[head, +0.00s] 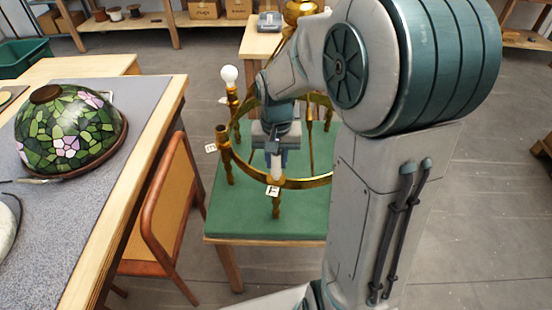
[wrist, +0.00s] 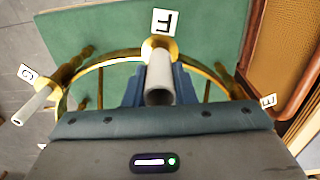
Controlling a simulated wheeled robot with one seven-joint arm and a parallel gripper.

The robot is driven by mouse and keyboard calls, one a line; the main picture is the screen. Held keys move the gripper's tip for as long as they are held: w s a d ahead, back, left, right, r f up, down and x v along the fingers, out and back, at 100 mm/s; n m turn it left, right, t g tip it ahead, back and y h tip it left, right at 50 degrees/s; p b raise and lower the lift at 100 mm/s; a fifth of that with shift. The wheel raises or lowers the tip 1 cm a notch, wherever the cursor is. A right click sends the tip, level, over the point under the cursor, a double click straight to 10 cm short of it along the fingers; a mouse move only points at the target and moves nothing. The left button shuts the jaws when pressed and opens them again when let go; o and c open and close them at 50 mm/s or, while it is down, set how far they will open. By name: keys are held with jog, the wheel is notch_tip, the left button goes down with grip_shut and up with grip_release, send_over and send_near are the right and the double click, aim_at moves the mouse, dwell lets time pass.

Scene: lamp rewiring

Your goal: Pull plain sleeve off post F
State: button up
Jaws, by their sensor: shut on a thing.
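My gripper (head: 275,157) points down over the near side of a brass ring chandelier (head: 305,183). In the wrist view its blue fingers (wrist: 159,90) are shut on a plain pale grey sleeve (wrist: 159,73), one finger on each side. The sleeve also shows in the head view (head: 275,169), upright below the fingers. The sleeve's far end meets the brass cup of post F (wrist: 153,45); I cannot tell whether it is seated or slightly lifted. The white F tag (wrist: 165,22) sits beside that cup, and also shows in the head view (head: 273,191).
Post G's tag (wrist: 26,72) is near another pale sleeve (wrist: 37,107); the E tag (wrist: 268,100) is opposite. A lit-looking white bulb (head: 229,74) stands on the ring's left. The chandelier rests on a green-topped table (head: 225,222). A chair (head: 165,205) and stained-glass shade (head: 68,130) are left.

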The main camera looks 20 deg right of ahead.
jog(key=shift+r+p, duration=3.1)
jog(key=shift+r, duration=1)
